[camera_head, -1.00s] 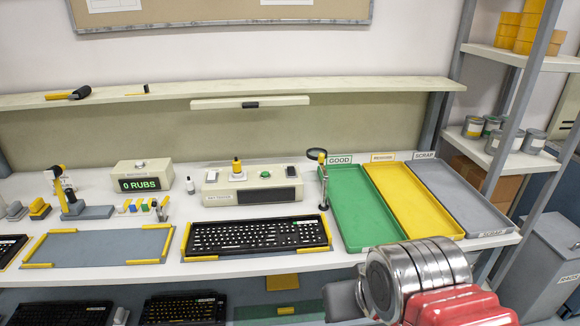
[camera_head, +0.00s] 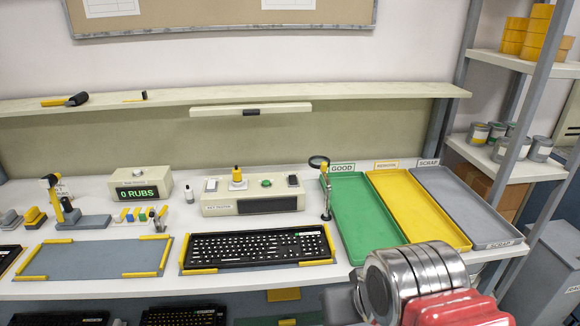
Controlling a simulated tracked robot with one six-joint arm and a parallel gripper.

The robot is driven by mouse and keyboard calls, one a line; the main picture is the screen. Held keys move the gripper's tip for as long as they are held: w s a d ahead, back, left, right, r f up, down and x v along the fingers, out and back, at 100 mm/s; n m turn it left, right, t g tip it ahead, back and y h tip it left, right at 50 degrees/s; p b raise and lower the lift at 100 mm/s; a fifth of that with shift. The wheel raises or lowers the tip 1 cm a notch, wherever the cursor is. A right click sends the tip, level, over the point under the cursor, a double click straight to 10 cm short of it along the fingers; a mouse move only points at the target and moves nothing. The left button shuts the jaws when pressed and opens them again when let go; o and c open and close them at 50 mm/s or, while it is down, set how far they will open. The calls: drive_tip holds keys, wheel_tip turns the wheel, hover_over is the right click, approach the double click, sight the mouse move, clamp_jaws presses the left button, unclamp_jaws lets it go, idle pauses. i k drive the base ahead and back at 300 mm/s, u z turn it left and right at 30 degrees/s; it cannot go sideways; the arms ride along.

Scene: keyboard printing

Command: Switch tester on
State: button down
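The tester (camera_head: 221,209) is a beige box at the middle of the bench, behind a black keyboard (camera_head: 258,247). Its front display (camera_head: 268,205) is dark. On its top are a pale switch (camera_head: 211,185) at the left, a yellow-and-black knob or lever (camera_head: 237,177), a green button (camera_head: 266,183) and another small switch (camera_head: 293,180) at the right. The switch positions are too small to tell. My arm's metal and red links show at the bottom right, in front of the trays. My gripper's fingers are not visible.
Green (camera_head: 345,214), yellow (camera_head: 418,206) and grey (camera_head: 464,203) trays fill the bench's right side. A magnifier on a stand (camera_head: 325,188) rises right of the tester. A "0 RUBS" counter box (camera_head: 152,174) stands to its left. A shelf (camera_head: 330,96) runs above the bench.

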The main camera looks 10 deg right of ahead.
sight(292, 180)
drive_tip(key=u, duration=0.4)
drive_tip(key=i, duration=0.6)
drive_tip(key=u, duration=0.5)
drive_tip(key=i, duration=0.7)
